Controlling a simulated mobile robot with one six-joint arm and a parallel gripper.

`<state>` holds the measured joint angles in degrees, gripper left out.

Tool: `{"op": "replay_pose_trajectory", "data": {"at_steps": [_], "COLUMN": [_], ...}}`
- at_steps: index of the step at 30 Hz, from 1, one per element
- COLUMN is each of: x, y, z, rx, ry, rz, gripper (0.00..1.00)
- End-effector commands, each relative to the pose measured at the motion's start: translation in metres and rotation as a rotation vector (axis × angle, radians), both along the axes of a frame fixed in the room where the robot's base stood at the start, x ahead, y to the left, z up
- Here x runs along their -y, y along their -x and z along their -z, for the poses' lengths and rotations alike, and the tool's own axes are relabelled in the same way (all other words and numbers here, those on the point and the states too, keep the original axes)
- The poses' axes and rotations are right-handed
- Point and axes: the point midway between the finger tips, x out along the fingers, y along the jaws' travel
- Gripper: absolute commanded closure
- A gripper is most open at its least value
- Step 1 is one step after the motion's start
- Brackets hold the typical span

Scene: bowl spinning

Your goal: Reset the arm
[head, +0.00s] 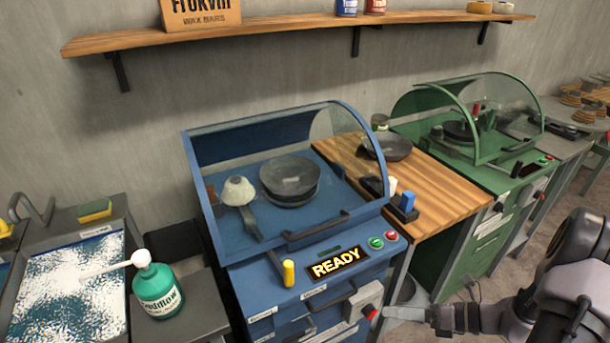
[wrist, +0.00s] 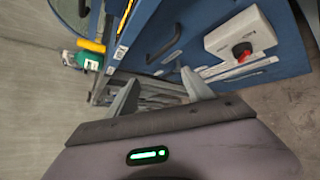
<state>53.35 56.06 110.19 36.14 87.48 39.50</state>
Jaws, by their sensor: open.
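My gripper (head: 400,314) is at the lower right of the head view, in front of the blue machine (head: 255,268). Its fingers point left, close to a grey switch box (head: 369,297) with a red knob. In the wrist view my gripper (wrist: 162,95) shows two spread fingers with nothing between them. The same switch box (wrist: 240,35) is at the upper right there, apart from the fingers. My arm comes in from the right edge of the head view.
The blue machine's clear hood covers a dark bowl (head: 290,177). Its panel reads READY (head: 339,264). A wooden table (head: 440,192) and a green machine (head: 470,140) stand to the right. A green bottle (head: 157,290) stands at the left. Floor shows around my arm.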

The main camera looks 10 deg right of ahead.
Motion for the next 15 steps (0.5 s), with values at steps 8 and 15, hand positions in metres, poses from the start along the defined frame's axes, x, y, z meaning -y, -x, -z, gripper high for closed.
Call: {"op": "replay_pose_trajectory", "data": {"at_steps": [8,15], "x": [-0.125,-0.171], "y": [0.043,0.113], "z": [-0.171,-0.242], "rx": [0.652,1.257], "ry": [0.830,1.410], "rz": [-1.013,-1.674], "gripper": [0.40,0.40]}}
